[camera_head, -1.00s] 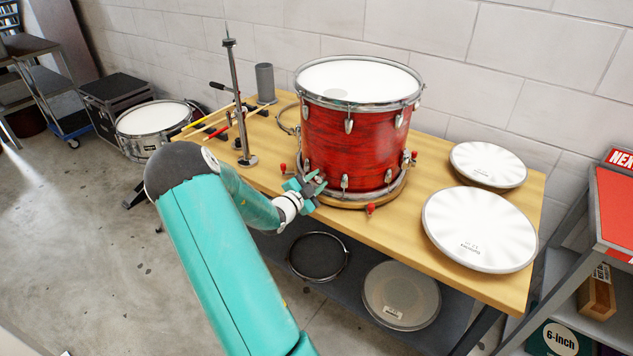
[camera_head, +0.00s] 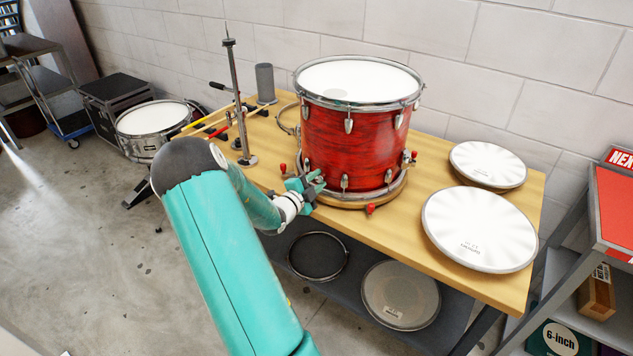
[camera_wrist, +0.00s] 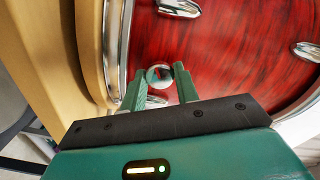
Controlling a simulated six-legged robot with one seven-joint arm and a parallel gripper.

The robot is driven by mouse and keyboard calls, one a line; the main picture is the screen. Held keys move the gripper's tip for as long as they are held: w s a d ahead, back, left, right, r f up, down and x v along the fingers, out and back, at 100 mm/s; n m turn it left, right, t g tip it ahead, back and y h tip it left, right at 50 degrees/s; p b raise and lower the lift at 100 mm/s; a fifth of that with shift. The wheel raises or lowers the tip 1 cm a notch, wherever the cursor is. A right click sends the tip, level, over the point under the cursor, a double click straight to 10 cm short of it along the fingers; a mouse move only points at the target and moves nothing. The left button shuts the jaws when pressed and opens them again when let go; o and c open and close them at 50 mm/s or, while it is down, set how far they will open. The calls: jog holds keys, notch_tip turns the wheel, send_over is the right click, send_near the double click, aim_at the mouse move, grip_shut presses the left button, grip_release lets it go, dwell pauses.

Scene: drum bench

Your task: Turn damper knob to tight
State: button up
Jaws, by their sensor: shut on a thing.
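The red drum (camera_head: 352,135) stands upright on the wooden bench, with a white head on top and chrome fittings around its shell. My gripper (camera_head: 316,184) is at the drum's lower front left. In the wrist view, the two green fingers of my gripper (camera_wrist: 160,76) are closed on a small round silver knob (camera_wrist: 159,73) in front of the red shell (camera_wrist: 230,50). I take this to be the damper knob. No tight or loose marking on it can be read, and its turn position cannot be told. In the head view my fingers hide the knob.
Red-handled clamps (camera_head: 370,209) sit around the drum's base ring. A metal stand (camera_head: 238,100) and drumsticks (camera_head: 215,122) are to the left. Two white pads (camera_head: 480,229) lie on the bench (camera_head: 412,232) at right. A lower shelf holds two round pads.

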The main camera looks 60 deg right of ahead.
jog(key=o, duration=1)
jog(key=shift+c, duration=0.2)
jog(key=shift+a, duration=0.1)
jog(key=w+a, duration=0.2)
jog(key=a, duration=1.1)
jog(key=shift+w+a+r, duration=0.15)
jog(key=shift+a, duration=0.05)
